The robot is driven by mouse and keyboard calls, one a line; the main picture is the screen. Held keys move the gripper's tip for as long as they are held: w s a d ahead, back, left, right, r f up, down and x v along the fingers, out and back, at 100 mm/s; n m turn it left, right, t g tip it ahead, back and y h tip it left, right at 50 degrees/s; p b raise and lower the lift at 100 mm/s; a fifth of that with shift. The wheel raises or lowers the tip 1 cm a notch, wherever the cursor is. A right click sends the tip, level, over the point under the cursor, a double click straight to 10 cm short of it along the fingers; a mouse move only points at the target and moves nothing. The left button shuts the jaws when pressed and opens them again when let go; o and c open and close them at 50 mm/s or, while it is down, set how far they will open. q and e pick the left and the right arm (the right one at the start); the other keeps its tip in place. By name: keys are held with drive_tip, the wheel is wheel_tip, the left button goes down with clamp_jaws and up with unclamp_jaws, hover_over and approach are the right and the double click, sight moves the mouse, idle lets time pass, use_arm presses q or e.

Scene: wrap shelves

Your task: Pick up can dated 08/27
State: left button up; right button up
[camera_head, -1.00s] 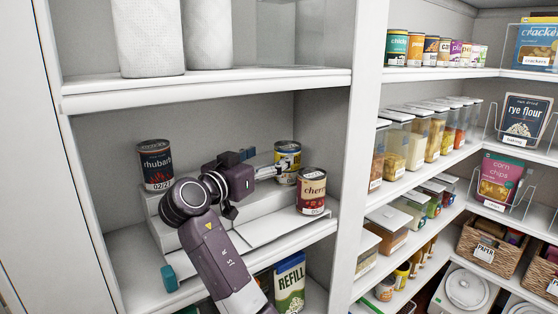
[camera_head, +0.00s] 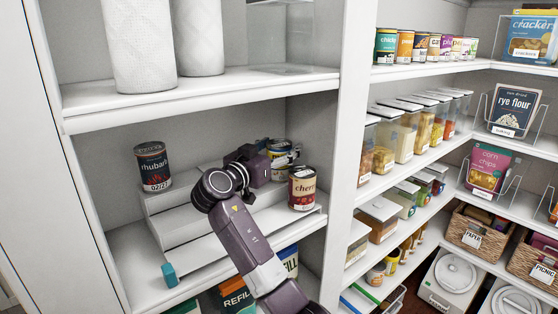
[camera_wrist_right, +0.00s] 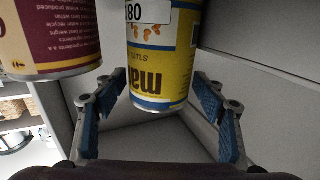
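A yellow can (camera_head: 279,147) stands on the riser at the back right, partly hidden behind my right gripper (camera_head: 284,160). In the right wrist view the yellow can (camera_wrist_right: 160,60) appears upside down, with a white label reading "08"; the rest of the date is cut off. My right gripper's two blue-padded fingers (camera_wrist_right: 158,82) are open on either side of the can's lower part, with gaps visible. A cherry can (camera_head: 302,189) stands close to the right, also seen beside the left finger in the wrist view (camera_wrist_right: 52,38). My left gripper is not in view.
Paper rolls (camera_head: 138,45) stand on the shelf above. Refill boxes (camera_head: 236,299) are below. A shelf upright (camera_head: 345,130) bounds the right side.

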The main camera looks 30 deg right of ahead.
drive_tip(key=c, duration=1.2)
drive_tip(key=shift+r, duration=0.1)
drive_tip(key=shift+c, duration=0.2)
